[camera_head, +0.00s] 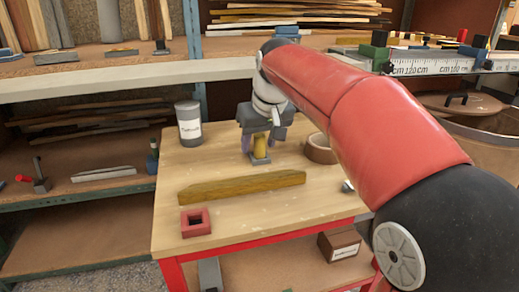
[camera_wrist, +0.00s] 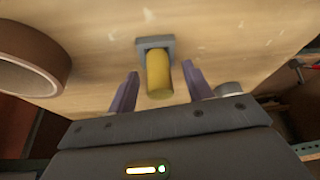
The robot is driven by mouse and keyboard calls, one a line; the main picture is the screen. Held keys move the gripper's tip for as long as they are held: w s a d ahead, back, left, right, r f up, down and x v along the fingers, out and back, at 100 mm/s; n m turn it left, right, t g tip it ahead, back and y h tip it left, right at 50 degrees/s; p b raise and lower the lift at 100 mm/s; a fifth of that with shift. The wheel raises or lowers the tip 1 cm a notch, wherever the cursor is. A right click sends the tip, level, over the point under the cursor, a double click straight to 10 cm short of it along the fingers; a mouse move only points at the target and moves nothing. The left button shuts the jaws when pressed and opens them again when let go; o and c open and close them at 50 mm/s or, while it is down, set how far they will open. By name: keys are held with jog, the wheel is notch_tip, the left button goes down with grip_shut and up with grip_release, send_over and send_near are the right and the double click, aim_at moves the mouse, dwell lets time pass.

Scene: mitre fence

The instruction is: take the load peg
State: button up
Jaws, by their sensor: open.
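The load peg (camera_head: 260,146) is a yellow cylinder on a small grey square base on the table top. In the wrist view the yellow peg (camera_wrist: 158,76) stands between the two purple-grey fingers. My gripper (camera_wrist: 158,82) is open, with one finger on each side of the peg and a gap on both sides. In the head view my gripper (camera_head: 262,142) is over the peg and hides its upper part. The fingers do not appear to touch the peg.
On the table (camera_head: 240,222) are a long wooden strip (camera_head: 240,187), a red square block with a hole (camera_head: 196,222), a grey canister (camera_head: 188,124) and a brown ring (camera_head: 320,149). The ring also shows in the wrist view (camera_wrist: 58,80). Shelves with boards stand behind.

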jog(key=c, duration=1)
jog(key=shift+c, duration=0.2)
